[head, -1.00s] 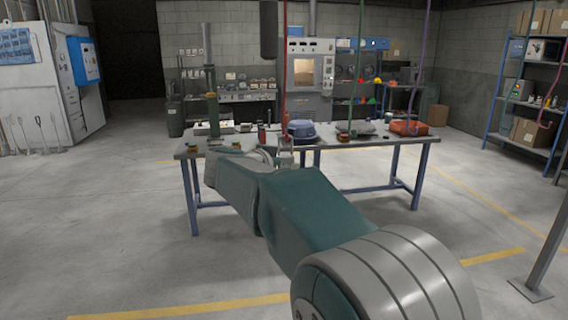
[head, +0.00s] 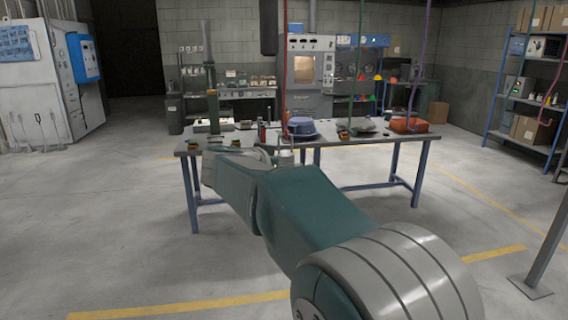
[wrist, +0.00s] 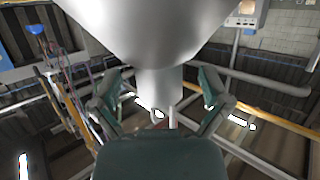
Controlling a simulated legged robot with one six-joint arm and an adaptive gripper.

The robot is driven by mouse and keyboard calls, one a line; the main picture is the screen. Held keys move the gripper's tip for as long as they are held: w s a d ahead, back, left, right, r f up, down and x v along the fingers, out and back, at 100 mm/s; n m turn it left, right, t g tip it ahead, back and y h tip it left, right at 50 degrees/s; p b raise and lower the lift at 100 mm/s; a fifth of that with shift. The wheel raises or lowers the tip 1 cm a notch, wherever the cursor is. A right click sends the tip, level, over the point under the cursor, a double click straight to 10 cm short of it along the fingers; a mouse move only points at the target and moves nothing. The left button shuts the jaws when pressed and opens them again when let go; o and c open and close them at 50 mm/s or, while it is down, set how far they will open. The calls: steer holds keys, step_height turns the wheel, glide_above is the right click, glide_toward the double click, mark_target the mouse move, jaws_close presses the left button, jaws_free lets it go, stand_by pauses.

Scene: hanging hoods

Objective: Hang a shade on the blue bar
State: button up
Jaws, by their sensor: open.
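In the wrist view a large pale grey cone-shaped thing (wrist: 160,35), which looks like a shade, fills the top middle. Its narrow neck (wrist: 160,85) comes down between the two dark green fingers of my gripper (wrist: 160,92). The fingers stand apart on either side of the neck; I cannot tell whether they touch it. In the head view my arm hides most of the gripper. A blue round shade (head: 301,126) sits on the table (head: 410,140), with a grey one (head: 363,126) and an orange-red one (head: 408,125) to its right. I cannot make out a blue bar for certain.
Thin red (head: 284,60), green (head: 358,60) and purple (head: 419,60) bars hang down over the table. A green column (head: 212,100) stands at its left end.

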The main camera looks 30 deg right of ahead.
steer(key=v, duration=1.1)
steer(key=shift+a, duration=0.2)
